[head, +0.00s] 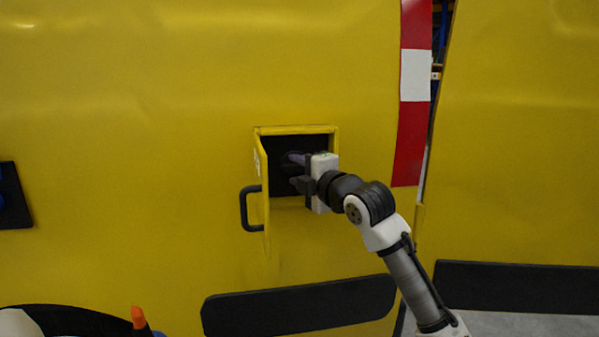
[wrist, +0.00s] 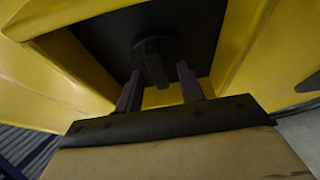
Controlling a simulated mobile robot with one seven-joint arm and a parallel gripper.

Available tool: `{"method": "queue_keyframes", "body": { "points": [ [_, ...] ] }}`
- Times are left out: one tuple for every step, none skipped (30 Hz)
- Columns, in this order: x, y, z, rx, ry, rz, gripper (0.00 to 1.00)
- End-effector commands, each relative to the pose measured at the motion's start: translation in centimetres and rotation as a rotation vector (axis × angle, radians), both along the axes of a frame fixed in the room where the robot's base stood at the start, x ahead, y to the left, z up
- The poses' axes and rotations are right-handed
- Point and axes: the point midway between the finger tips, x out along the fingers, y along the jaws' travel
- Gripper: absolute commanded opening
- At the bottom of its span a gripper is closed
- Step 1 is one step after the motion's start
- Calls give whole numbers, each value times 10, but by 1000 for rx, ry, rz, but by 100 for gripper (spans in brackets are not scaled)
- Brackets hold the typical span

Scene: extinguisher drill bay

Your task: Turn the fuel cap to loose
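The fuel cap (wrist: 155,55) is a dark round knob with a raised grip bar, set on the dark back of a recess in the yellow body panel. My gripper (wrist: 159,70) is open in front of it, one finger on each side of the grip bar, with gaps visible between fingers and bar. In the head view my gripper (head: 296,172) reaches into the recess (head: 293,144) from the right. There the cap is mostly lost in shadow and behind the fingers.
The yellow door (head: 262,190) of the recess stands open at its left side, close to my gripper, with a dark handle (head: 249,208). A dark bumper strip (head: 300,306) runs below. A red and white striped band (head: 413,90) is to the right.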

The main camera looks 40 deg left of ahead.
Motion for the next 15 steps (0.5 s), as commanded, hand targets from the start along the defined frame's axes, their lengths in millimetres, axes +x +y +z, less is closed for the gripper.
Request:
{"method": "queue_keyframes", "body": {
  "points": [
    [0,0,0,1,1,0,38],
    [0,0,0,1,1,0,38],
    [0,0,0,1,1,0,38],
    [0,0,0,1,1,-1,38],
    [0,0,0,1,1,-1,38],
    [0,0,0,1,1,-1,38],
    [0,-1,0,1,1,-1,38],
    [0,-1,0,2,2,-1,38],
    [0,-3,0,3,1,-1,38],
    [-1,-5,0,3,1,-1,38],
    [-2,-8,0,2,0,-1,38],
    [-3,-13,0,2,0,-2,38],
    [-4,-17,-1,3,1,-3,38],
    [-6,-22,-1,2,0,-3,38],
    [-8,-30,-1,3,0,-3,38]
  ]
}}
